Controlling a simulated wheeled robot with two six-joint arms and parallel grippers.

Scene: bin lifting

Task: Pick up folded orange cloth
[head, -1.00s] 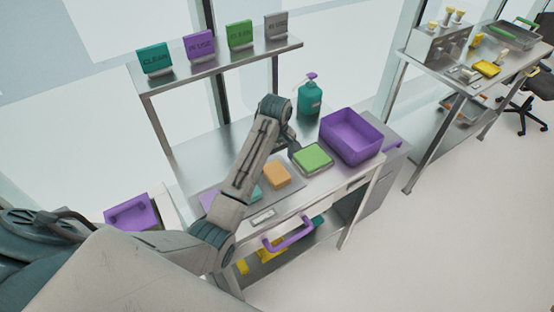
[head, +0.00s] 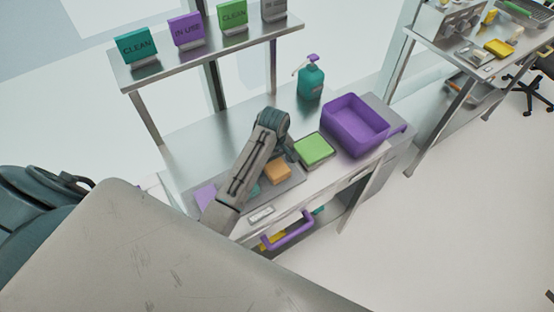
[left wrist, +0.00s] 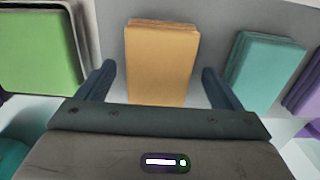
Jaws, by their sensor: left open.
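The folded orange cloth (head: 278,171) lies on a grey tray on the steel table, between a green item and a teal folded cloth. In the left wrist view the orange cloth (left wrist: 160,60) sits ahead of and between the two fingers of my left gripper (left wrist: 158,82). The fingers are apart, with a gap on each side of the cloth. In the head view my left arm hides the gripper's fingers and part of the tray. My right gripper is in neither view.
A green cloth in a tray (head: 314,149) lies right of the orange cloth, and a teal cloth (left wrist: 265,70) lies on its other side. A purple bin (head: 357,122) and a teal pump bottle (head: 310,80) stand nearby. A shelf with signs (head: 207,50) rises behind.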

